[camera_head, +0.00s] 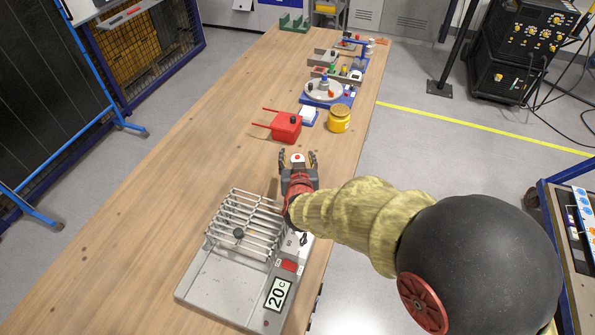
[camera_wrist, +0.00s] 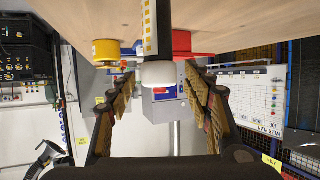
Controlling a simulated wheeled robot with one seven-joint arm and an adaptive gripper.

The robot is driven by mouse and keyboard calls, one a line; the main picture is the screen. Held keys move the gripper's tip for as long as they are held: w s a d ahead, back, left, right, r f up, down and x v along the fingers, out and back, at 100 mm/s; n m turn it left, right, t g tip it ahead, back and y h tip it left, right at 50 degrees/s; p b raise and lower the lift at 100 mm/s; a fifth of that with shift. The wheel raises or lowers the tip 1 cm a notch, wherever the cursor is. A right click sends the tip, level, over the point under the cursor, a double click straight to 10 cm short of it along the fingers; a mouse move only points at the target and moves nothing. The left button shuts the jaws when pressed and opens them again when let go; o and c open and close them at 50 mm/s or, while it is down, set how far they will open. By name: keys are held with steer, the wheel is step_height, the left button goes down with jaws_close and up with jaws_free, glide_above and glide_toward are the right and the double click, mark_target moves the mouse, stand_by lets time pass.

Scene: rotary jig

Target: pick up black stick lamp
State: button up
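The black stick lamp stands upright on the wooden table, a dark rod with yellow marks and a white end in the wrist view (camera_wrist: 158,72). In the head view only its white top with a red dot (camera_head: 298,158) shows clearly. My gripper (camera_head: 298,163) is open, with one finger on each side of the lamp. In the wrist view the fingers (camera_wrist: 162,88) stand apart from the lamp, with a gap on both sides. I cannot tell how deep the lamp sits between them.
A grey device with a wire rack (camera_head: 225,285) stands just left of and below my gripper. Beyond the gripper are a red box with handles (camera_head: 286,127) and a yellow jar (camera_head: 339,119). Several fixtures line the far table. The table's left side is bare.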

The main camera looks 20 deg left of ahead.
steer(key=shift+c, duration=1.2)
jaws_close()
